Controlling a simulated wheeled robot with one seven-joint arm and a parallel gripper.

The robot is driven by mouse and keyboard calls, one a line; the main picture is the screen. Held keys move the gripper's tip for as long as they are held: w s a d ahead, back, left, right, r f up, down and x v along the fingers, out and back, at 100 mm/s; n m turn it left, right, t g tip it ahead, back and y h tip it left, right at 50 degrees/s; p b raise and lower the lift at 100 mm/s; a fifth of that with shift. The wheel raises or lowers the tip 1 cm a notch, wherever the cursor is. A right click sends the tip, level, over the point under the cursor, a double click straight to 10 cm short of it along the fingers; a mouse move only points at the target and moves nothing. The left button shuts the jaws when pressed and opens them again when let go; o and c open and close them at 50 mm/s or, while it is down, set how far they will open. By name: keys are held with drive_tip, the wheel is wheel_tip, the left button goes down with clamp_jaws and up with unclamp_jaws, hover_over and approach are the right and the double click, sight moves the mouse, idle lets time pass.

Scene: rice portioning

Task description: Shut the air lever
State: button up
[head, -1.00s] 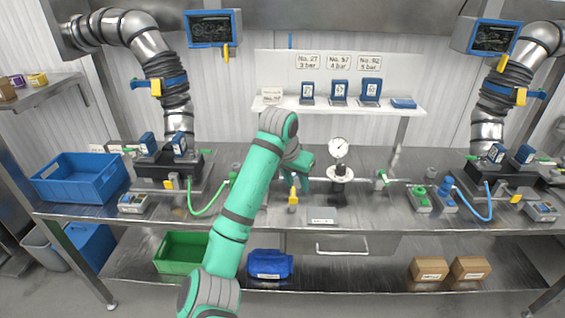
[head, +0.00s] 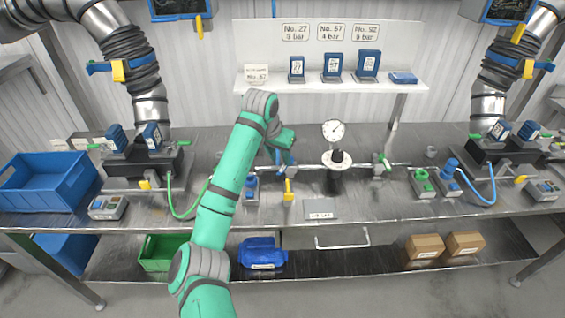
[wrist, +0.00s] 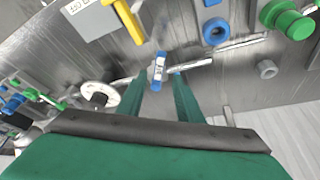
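A lever with a blue handle and a white label (wrist: 159,66) is on the metal pipe in the wrist view, at the tips of my gripper's fingers. My gripper (wrist: 161,75) is open, with one green finger on each side of the lever's line; I cannot tell whether they touch it. In the head view my gripper (head: 285,145) is left of the round pressure gauge (head: 333,131), and my arm partly hides the pipe there. A lever with a green handle (head: 383,162) is on the pipe right of the gauge. Which lever is the air lever is not readable.
A yellow handle (head: 289,188) hangs at the bench front below my gripper; it also shows in the wrist view (wrist: 128,20). A labelled plate (head: 320,208) is right of it. A blue bin (head: 45,185) is far left. A shelf (head: 300,88) with blue blocks stands behind.

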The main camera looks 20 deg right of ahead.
sight(284, 167)
drive_tip(key=x, duration=0.3)
drive_tip(key=shift+a+f, duration=0.15)
drive_tip(key=shift+f, duration=0.15)
drive_tip(key=shift+d+f, duration=0.5)
drive_tip(key=shift+d, duration=0.05)
drive_tip(key=shift+a, duration=0.15)
clamp_jaws()
